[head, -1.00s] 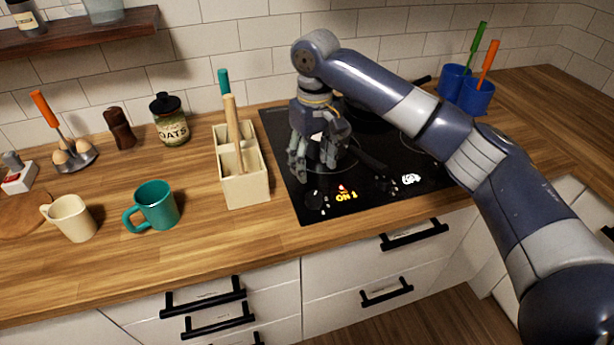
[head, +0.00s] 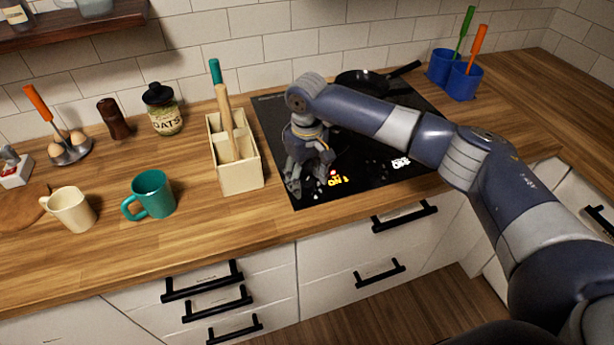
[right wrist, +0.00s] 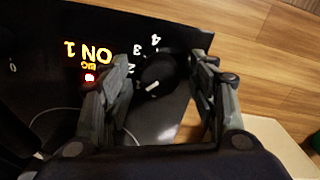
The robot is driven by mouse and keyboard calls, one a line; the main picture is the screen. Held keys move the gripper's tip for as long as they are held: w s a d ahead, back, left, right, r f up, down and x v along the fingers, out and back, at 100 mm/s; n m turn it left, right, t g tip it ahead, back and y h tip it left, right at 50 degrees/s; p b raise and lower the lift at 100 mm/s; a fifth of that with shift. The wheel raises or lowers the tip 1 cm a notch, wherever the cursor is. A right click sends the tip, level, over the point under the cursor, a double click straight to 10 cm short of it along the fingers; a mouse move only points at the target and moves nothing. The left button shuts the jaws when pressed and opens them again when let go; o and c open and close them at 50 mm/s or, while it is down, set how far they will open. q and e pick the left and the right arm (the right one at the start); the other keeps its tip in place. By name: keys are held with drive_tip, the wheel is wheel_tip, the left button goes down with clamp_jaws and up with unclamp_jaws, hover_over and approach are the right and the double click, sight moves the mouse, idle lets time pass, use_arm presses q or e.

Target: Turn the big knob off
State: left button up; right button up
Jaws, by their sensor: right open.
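A black cooktop (head: 375,160) is set in the wooden counter. My right gripper (head: 308,182) is over its front left corner, fingers pointing down. In the right wrist view, a round black knob (right wrist: 158,72) with a white pointer line sits between the open fingers of my right gripper (right wrist: 162,65). I cannot tell whether the fingers touch it. White digits 3 and 4 show beside the knob. A lit yellow "ON 1" sign (right wrist: 88,54) with a red mark is next to it. The gripper hides the knob in the head view. My left gripper is not in view.
A wooden utensil holder (head: 240,175) stands just left of the cooktop. A teal mug (head: 153,195) and a cream mug (head: 70,209) are further left. A black pan (head: 363,82) is at the cooktop's back. A white "OFF" sign (head: 401,163) shows right of my gripper.

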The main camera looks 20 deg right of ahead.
drive_tip(key=shift+c, duration=1.1)
drive_tip(key=c, duration=0.8)
drive_tip(key=shift+c, duration=0.2)
drive_tip(key=shift+r+n+p, duration=0.2)
drive_tip(key=shift+n+p, duration=0.4)
drive_tip(key=shift+p, duration=0.45)
drive_tip(key=shift+n+p, duration=1.1)
drive_tip(key=shift+p, duration=0.15)
drive_tip(key=shift+n+p, duration=0.8)
drive_tip(key=shift+n, duration=0.3)
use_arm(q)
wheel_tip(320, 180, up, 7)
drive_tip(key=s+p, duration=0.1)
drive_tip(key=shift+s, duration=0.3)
use_arm(e)
drive_tip(key=shift+w+f+n, duration=0.1)
drive_tip(key=shift+n, duration=1)
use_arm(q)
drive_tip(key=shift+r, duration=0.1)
